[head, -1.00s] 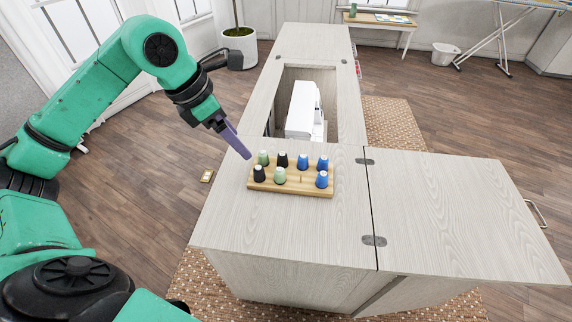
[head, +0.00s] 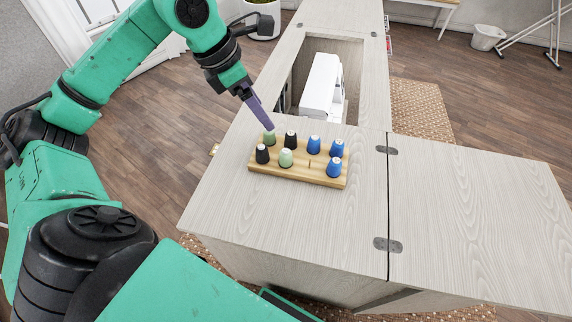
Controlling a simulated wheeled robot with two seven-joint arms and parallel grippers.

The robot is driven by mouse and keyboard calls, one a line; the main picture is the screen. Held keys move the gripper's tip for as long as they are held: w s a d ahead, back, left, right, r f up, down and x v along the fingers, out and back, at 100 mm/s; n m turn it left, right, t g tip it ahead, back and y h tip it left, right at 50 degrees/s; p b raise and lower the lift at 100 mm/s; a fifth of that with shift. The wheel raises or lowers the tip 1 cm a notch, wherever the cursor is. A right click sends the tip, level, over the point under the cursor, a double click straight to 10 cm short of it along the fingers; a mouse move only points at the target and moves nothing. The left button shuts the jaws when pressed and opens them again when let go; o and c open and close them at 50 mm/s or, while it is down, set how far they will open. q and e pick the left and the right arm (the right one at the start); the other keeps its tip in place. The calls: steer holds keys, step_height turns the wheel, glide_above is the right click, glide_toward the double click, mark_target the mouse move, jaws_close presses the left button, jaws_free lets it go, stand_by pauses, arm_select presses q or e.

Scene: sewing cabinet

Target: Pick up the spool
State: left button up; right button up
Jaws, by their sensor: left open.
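A wooden rack (head: 300,176) on the cabinet top holds several upright spools in two rows. The back row has a green spool (head: 269,138), a black spool (head: 291,139) and two blue spools, one of them at the right end (head: 336,148). The front row has a black spool (head: 262,154), a green spool (head: 286,158) and a blue spool (head: 334,168). My left gripper (head: 266,124) points down at the back-left green spool, its purple fingers at or just above the spool's top. It is open; whether it touches the spool is unclear. My right gripper is not seen.
The pale cabinet top (head: 240,205) is clear around the rack. Behind it, a white sewing machine (head: 322,85) sits in a recess. A hinged leaf (head: 480,215) extends right, bare. A plant pot (head: 262,18) and white bin (head: 487,37) stand on the floor.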

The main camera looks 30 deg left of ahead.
arm_select(q)
steer(key=b, duration=0.3)
glide_toward(283, 151)
steer(key=p+x, duration=0.2)
steer(key=x, duration=0.9)
steer(key=shift+d+f, duration=0.15)
steer(key=shift+w+f, duration=0.15)
steer(key=shift+f, duration=0.1)
jaws_close()
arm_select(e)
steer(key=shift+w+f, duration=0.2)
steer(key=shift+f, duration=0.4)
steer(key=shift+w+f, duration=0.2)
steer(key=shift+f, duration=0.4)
arm_select(q)
steer(key=shift+r, duration=0.1)
step_height(283, 151, up, 20)
steer(key=p, duration=0.1)
steer(key=shift+p, duration=0.3)
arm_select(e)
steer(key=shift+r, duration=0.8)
